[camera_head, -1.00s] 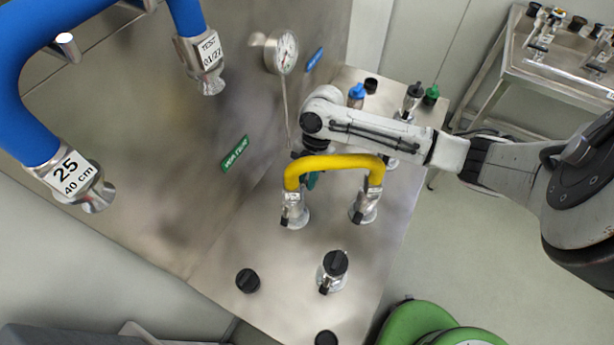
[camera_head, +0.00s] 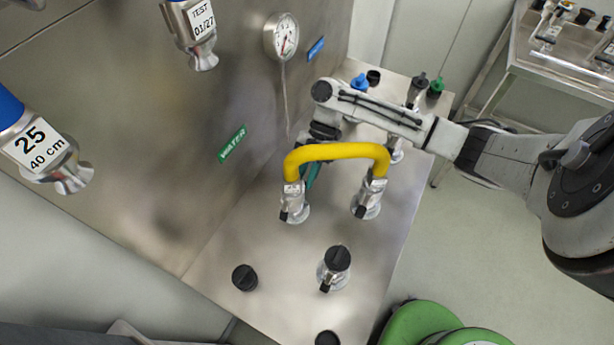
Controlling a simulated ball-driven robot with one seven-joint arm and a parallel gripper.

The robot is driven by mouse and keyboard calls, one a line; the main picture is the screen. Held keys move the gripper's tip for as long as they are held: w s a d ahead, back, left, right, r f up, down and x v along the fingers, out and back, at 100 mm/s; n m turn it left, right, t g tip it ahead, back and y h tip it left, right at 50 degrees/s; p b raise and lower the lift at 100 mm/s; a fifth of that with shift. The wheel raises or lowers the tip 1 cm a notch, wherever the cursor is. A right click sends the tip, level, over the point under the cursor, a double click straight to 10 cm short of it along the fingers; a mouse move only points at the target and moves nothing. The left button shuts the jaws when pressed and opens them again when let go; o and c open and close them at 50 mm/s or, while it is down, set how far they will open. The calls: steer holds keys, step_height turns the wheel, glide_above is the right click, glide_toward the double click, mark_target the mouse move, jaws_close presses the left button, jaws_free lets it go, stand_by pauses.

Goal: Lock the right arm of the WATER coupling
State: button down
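The green WATER label (camera_head: 232,144) is on the steel wall panel. On the steel bench below it, a yellow hose (camera_head: 337,152) arches between two silver couplings, a left one (camera_head: 294,203) and a right one (camera_head: 369,198). My gripper (camera_head: 321,134) points down just behind the yellow hose; its fingertips are hidden, so I cannot tell whether it is open or shut. A small teal-green part (camera_head: 312,174) shows under the hose arch, mostly covered.
A black-capped silver coupling (camera_head: 335,267) and a flat black cap (camera_head: 245,278) stand nearer on the bench. Blue (camera_head: 359,83) and green (camera_head: 436,87) caps stand at its far end. A gauge (camera_head: 281,38) and blue hoses with silver ends (camera_head: 65,165) hang at the wall.

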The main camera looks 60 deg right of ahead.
steer(key=shift+a+f+y+b, duration=0.15)
steer(key=shift+f+y+b, duration=0.15)
steer(key=shift+y+b, duration=0.6)
steer(key=shift+r, duration=0.1)
steer(key=c, duration=1)
jaws_free()
steer(key=b+v, duration=0.3)
steer(key=v, duration=0.7)
steer(key=shift+d+r, duration=0.25)
